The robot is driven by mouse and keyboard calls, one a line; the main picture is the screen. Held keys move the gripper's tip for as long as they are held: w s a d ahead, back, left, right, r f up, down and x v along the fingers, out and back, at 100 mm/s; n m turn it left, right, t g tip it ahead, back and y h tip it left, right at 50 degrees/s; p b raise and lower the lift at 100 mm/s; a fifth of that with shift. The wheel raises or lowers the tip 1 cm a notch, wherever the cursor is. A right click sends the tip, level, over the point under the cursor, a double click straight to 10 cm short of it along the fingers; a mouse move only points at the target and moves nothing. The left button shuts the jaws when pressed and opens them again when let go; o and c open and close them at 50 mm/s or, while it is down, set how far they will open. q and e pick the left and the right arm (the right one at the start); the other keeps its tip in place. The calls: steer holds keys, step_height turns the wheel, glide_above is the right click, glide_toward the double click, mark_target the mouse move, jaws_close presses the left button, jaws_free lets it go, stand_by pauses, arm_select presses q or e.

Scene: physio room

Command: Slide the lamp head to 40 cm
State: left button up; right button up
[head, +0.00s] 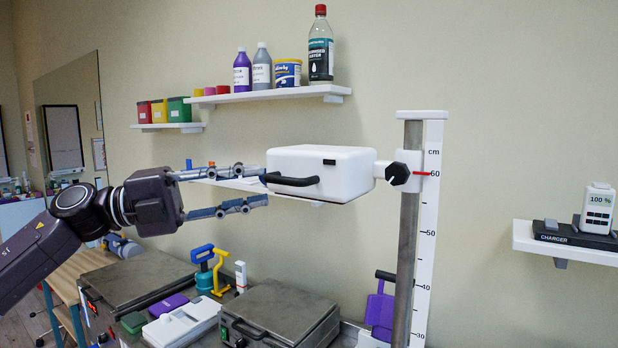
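The white lamp head (321,172) is mounted on a grey vertical pole (406,240) by a collar with a black knob (397,173). Its red pointer (421,173) sits at about the 60 mark on the white cm scale (432,215). A black handle (290,180) sticks out at the lamp head's front left. My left gripper (266,187) is open, its two fingers spread above and below the level of the handle, with the tips close to it. Whether they touch it I cannot tell. My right gripper is not in view.
Below the lamp head are metal-lidded units (278,310), a white device (183,324) and a purple item (380,308) close to the pole. A wall shelf (270,94) with bottles hangs above. A charger shelf (565,246) is at the right.

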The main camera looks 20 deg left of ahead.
mark_target(277, 182)
arm_select(q)
steer(key=shift+w+d+r+p, duration=0.25)
steer(key=shift+d+p, duration=0.2)
steer(key=shift+p, duration=0.05)
steer(key=shift+w+d+r+p, duration=0.2)
steer(key=shift+d+p, duration=0.25)
steer(key=x, duration=0.3)
steer(key=shift+d+f+p, duration=0.1)
steer(key=shift+f+p, duration=0.1)
steer(key=shift+p, duration=0.15)
steer(key=shift+w+d, duration=0.15)
steer(key=shift+d, duration=0.25)
steer(key=shift+a, duration=0.35)
steer(key=shift+c, duration=0.9)
jaws_close()
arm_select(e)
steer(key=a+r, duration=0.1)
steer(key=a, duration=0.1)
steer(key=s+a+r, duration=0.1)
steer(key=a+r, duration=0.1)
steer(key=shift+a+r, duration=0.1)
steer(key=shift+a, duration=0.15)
arm_select(q)
steer(key=shift+d+f, duration=0.1)
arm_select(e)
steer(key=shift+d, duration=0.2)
